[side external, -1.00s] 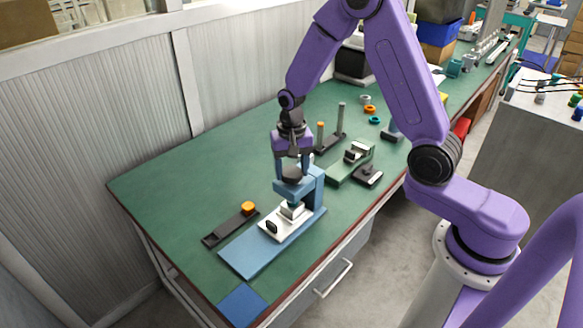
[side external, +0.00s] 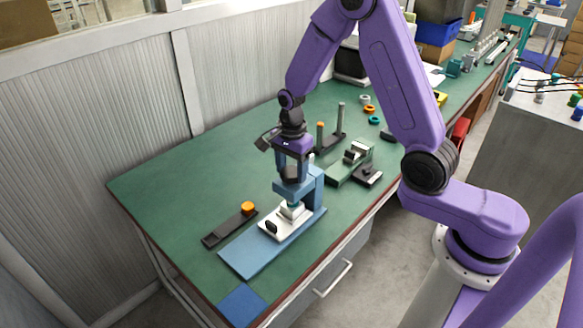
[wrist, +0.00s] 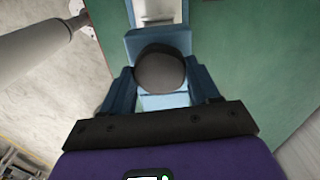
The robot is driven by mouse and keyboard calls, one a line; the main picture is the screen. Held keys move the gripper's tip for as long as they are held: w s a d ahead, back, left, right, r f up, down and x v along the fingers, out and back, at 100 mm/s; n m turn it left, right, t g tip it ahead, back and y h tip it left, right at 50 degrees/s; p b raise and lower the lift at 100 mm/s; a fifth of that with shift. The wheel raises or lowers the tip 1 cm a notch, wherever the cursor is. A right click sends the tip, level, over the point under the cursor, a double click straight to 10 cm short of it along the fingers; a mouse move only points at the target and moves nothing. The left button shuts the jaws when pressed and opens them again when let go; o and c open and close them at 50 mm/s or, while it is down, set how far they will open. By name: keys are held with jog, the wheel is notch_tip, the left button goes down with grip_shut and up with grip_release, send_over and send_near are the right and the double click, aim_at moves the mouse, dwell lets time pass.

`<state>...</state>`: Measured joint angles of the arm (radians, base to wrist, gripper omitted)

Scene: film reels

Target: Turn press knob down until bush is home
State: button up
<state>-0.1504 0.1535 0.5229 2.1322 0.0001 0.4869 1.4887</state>
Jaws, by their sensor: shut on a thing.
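The blue press (side external: 313,190) stands on the green bench. Its dark round knob (side external: 291,173) sits on top of the press arm. My gripper (side external: 293,170) points straight down over the press and is shut on the knob. In the wrist view the knob (wrist: 161,70) lies between the two blue fingers of my gripper (wrist: 162,83). Under the press head, a pale block (side external: 292,210) sits on a white plate (side external: 271,229) on the blue base (side external: 245,258). The bush is too small to tell apart there, so its seating cannot be seen.
The bench's left part is clear.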

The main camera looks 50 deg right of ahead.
aim_at(292, 171)
jog(key=shift+m, duration=0.6)
jog(key=o, duration=1.1)
jog(key=shift+c, duration=0.2)
notch_tip(292, 171, up, 18)
jog(key=shift+f, duration=0.25)
